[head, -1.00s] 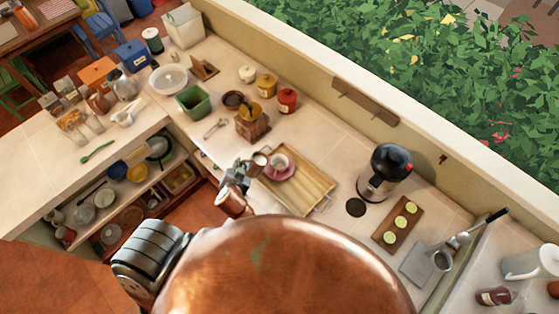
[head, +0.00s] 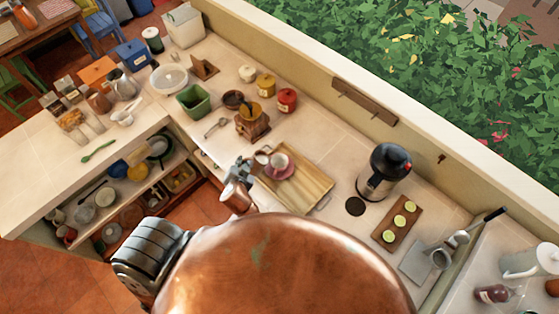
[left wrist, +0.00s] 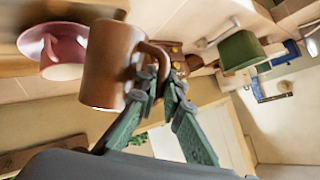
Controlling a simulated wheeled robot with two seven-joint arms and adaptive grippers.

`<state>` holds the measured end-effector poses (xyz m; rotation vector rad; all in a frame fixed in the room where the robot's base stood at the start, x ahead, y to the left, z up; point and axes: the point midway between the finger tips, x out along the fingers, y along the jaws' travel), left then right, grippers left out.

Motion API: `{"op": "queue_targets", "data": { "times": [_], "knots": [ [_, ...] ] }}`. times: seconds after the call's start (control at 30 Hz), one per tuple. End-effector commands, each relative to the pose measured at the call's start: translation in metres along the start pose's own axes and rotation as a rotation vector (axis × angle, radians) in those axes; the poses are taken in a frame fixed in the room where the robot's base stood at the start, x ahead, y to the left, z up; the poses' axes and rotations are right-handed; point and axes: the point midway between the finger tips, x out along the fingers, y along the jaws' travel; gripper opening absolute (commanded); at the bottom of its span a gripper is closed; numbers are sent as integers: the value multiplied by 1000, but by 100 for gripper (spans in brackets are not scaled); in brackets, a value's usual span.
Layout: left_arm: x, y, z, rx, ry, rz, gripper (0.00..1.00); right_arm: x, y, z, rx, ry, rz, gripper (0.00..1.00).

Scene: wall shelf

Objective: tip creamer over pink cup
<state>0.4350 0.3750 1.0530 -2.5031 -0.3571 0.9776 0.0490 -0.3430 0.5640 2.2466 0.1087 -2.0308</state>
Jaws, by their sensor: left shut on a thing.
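The brown creamer (head: 262,158) is held by my left gripper (head: 246,170) just left of the pink cup (head: 279,160). The cup stands on a pink saucer (head: 285,174). In the left wrist view, my left gripper's fingers (left wrist: 160,84) are shut on the handle of the creamer (left wrist: 110,62). There the creamer overlaps the edge of the pink cup (left wrist: 64,60) and the saucer (left wrist: 34,36); that view is strongly rotated. I cannot tell whether creamer and cup touch, and no liquid shows. My right gripper is not in view.
A wooden tray (head: 310,186) lies under the saucer. A coffee grinder (head: 252,127) stands behind it, and a black and steel urn (head: 384,172) stands to the right. A board with lime slices (head: 403,222) lies farther right. Bare counter lies between tray and wall.

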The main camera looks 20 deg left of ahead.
Motion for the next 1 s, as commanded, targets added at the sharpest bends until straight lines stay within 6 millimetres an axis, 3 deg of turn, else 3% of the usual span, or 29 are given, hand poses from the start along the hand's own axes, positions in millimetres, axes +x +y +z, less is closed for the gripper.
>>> {"op": "queue_targets", "data": {
  "times": [1.0],
  "knots": [
    [-2, 2, -11, 47, -29, -20, 0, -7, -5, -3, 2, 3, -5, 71]
  ]
}}
